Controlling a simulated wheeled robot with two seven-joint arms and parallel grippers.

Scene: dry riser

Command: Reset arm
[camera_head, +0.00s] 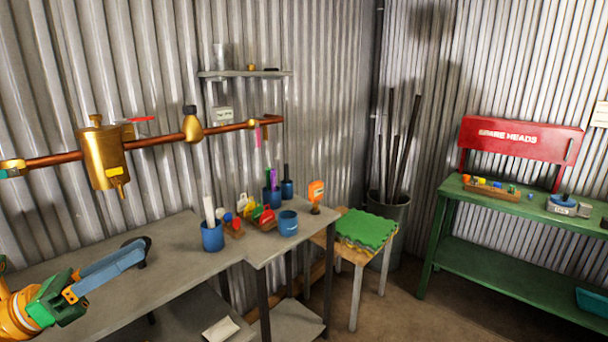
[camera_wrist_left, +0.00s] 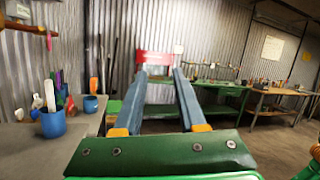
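My left gripper (camera_head: 140,252) reaches in from the lower left in the head view, in front of and above the grey workbench (camera_head: 180,250). In the left wrist view its two blue fingers (camera_wrist_left: 160,76) stand apart with nothing between them, so it is open and empty. A dark curved shape shows at its tip in the head view; I cannot tell what it is.
Blue cups (camera_head: 212,237) and a tray of coloured items (camera_head: 262,216) stand at the bench's right end. A copper pipe (camera_head: 160,143) with a brass fitting (camera_head: 103,157) runs along the wall. A stool (camera_head: 353,262) with a green mat (camera_head: 366,229) and a green table (camera_head: 500,259) stand right.

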